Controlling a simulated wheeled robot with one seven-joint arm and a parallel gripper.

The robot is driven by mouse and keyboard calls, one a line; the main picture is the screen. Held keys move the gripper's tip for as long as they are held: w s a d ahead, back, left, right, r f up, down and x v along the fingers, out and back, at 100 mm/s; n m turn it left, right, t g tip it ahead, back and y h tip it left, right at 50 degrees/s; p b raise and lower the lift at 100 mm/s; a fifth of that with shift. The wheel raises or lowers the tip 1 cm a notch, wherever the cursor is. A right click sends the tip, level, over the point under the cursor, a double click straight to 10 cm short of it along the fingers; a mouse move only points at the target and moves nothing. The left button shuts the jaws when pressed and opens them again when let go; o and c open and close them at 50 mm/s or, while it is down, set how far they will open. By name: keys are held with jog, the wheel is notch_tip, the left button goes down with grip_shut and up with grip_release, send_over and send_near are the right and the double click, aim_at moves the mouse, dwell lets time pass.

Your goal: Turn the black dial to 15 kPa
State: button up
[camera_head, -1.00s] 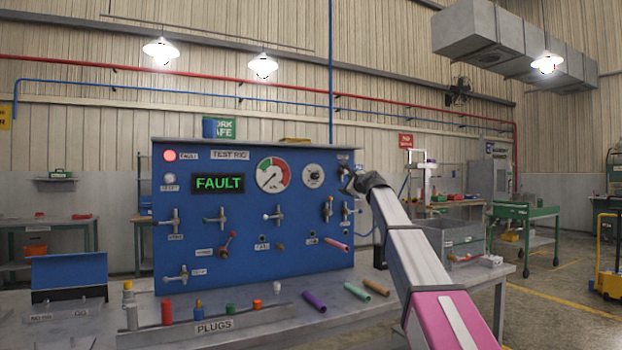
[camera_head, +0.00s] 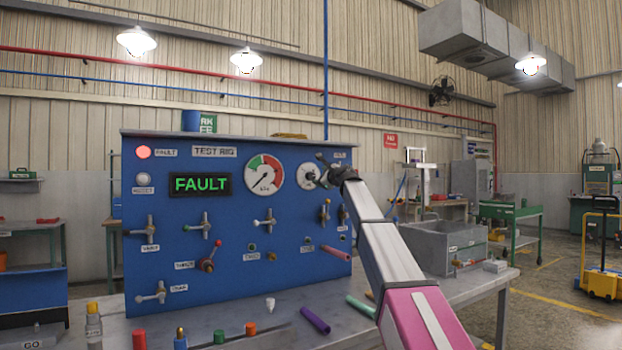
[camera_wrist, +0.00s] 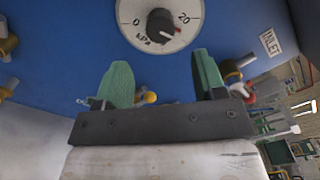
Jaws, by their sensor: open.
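The black dial (camera_wrist: 160,25) sits on a round white plate marked 0, 20 and kPa. It is at the top of the wrist view, with the upper part of its plate cut off. A small reddish mark shows on the knob, but I cannot read its exact setting. In the head view the dial plate (camera_head: 307,177) is partly covered on its right by my gripper (camera_head: 326,166). In the wrist view my gripper (camera_wrist: 163,78) is open, its two green fingers apart and empty. The dial lies beyond the fingertips, between their lines, and appears untouched.
The blue test panel (camera_head: 200,255) carries a red-green gauge (camera_head: 264,175), a lit FAULT display (camera_head: 200,184), and several valves and ports. An INLET label (camera_wrist: 270,42) and a valve (camera_wrist: 237,75) are close to the right finger. Loose hoses (camera_head: 315,320) lie on the bench.

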aim_at(312, 176)
jog(key=x, duration=0.8)
jog(key=shift+w+a, duration=0.2)
jog(key=c, duration=0.9)
